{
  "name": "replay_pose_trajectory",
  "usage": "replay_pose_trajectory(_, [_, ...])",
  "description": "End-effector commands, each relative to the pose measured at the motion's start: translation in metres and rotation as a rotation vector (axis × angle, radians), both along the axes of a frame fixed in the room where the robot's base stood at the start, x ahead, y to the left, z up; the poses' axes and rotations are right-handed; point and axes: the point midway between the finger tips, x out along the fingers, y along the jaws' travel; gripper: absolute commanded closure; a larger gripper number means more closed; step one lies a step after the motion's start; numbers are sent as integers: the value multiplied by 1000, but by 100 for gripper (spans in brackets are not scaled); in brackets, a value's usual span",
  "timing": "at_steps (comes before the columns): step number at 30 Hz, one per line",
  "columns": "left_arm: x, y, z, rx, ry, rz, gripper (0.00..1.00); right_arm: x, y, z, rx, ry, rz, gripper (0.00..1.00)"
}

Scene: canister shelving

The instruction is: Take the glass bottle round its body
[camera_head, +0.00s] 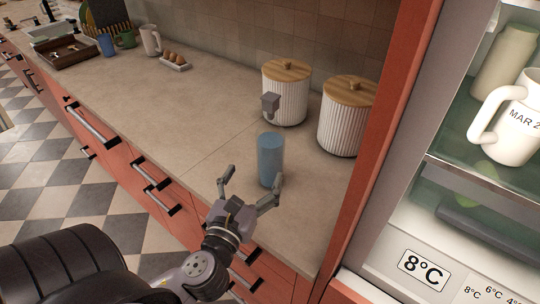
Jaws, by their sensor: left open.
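The glass bottle (270,160) stands upright on the countertop near its front edge, in front of the white canisters. Its body looks blue. A small grey cap-like block (270,104) shows above it, and the stretch between them is too clear to make out. My left gripper (252,178) is open and empty at the near side of the bottle. One finger is left of the bottle, apart from it. The other finger's tip overlaps the bottle's lower right edge; I cannot tell whether it touches. My right gripper is not in view.
Two white ribbed canisters with wooden lids (286,93) (347,117) stand behind the bottle. A red cabinet panel (375,140) and an open fridge with a white mug (512,120) are at right. The countertop (180,115) left of the bottle is clear up to an egg tray (175,66).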

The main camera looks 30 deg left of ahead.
Motion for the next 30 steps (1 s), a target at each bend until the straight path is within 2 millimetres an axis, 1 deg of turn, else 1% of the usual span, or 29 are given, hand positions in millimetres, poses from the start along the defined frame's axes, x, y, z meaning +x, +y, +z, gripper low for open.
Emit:
replay_pose_trajectory(1, [11, 3, 5, 2, -3, 1, 19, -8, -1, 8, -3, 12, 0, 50])
replay_pose_trajectory(4, [30, 9, 5, 1, -2, 2, 19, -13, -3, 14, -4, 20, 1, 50])
replay_pose_trajectory(7, [47, 14, 4, 0, -1, 2, 19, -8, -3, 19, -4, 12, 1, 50])
replay_pose_trajectory(9, [56, 16, 3, 0, 1, 1, 19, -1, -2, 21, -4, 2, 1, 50])
replay_pose_trajectory(12, [63, 18, 1, -1, 1, 1, 19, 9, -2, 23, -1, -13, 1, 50])
replay_pose_trajectory(15, [68, 19, 1, -2, 1, 1, 19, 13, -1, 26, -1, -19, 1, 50])
replay_pose_trajectory(17, [74, 21, 2, -2, 2, 2, 19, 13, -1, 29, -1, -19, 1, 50])
replay_pose_trajectory(21, [95, 28, 4, -1, 1, 2, 19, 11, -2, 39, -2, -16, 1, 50])
replay_pose_trajectory(24, [108, 31, 2, -2, 0, 1, 19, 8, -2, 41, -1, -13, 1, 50])
replay_pose_trajectory(27, [114, 33, 1, -4, 2, 1, 19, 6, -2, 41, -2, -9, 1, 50])
replay_pose_trajectory(30, [115, 33, 0, -4, 2, 1, 19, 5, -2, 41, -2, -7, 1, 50])
